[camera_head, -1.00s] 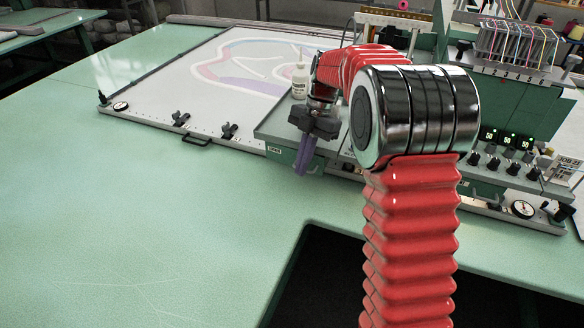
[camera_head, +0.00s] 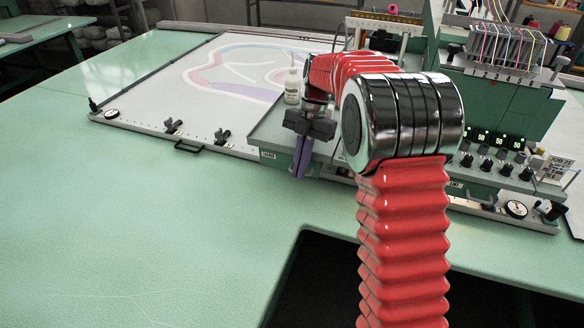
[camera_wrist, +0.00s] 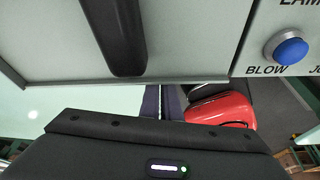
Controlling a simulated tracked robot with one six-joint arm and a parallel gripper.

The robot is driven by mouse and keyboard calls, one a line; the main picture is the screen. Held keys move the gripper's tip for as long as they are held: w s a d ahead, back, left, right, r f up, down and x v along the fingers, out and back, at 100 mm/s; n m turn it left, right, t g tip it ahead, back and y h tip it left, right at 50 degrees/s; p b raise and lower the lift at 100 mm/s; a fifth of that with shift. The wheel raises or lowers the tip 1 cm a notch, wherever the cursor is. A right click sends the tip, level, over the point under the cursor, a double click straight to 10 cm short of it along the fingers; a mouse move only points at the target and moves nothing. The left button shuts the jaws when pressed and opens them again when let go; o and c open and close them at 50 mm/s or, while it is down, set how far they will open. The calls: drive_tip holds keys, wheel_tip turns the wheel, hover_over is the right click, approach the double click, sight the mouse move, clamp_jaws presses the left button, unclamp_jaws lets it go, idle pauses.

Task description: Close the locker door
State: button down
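No locker door is clearly recognisable in the head view. In the wrist view a grey flat panel (camera_wrist: 45,40) with a long black handle-like bar (camera_wrist: 120,35) fills the upper left; I cannot tell if this is the locker door. My gripper (camera_head: 301,158) has purple fingers pointing down, at the left front corner of the green machine in the head view. The fingers also show in the wrist view (camera_wrist: 162,101), close together with only a thin line between them and nothing visible held. They lie just below the panel's lower edge in that picture.
A white bottle (camera_head: 292,80) stands behind my gripper. A panel with a blue BLOW button (camera_wrist: 290,51) and a glossy red thing (camera_wrist: 221,108) show in the wrist view. A framed patterned cloth (camera_head: 205,75) lies left. The green table (camera_head: 130,220) is clear in front.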

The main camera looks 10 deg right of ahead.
wheel_tip(320, 180, up, 10)
drive_tip(key=shift+a, duration=0.15)
idle(0.9)
idle(0.3)
